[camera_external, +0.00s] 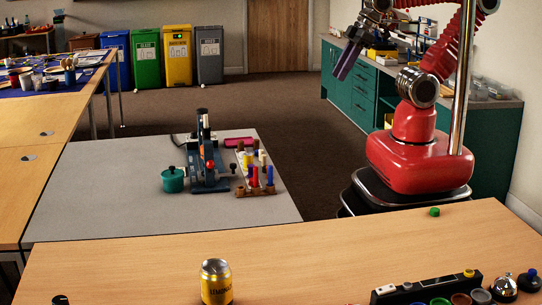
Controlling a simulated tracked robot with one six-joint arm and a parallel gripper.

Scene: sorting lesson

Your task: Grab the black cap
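I cannot tell for sure which thing is the black cap. A small black object (60,299) stands at the bottom left of the near wooden table, partly cut off by the picture's edge. Another small dark piece (233,168) is on the grey table beside the rack of coloured tubes. My gripper (346,63) is raised at the upper right, in front of the green cabinets and far from both. Its fingers point down to the left and are seen nearly edge on, so their opening is unclear. I see nothing held in it.
A yellow can (216,283) stands on the near table. A black holder (428,288) with coloured caps and round dishes is at the lower right. A green cap (434,211) lies near the back edge. A teal pot (173,180) and a blue press (209,165) stand on the grey table.

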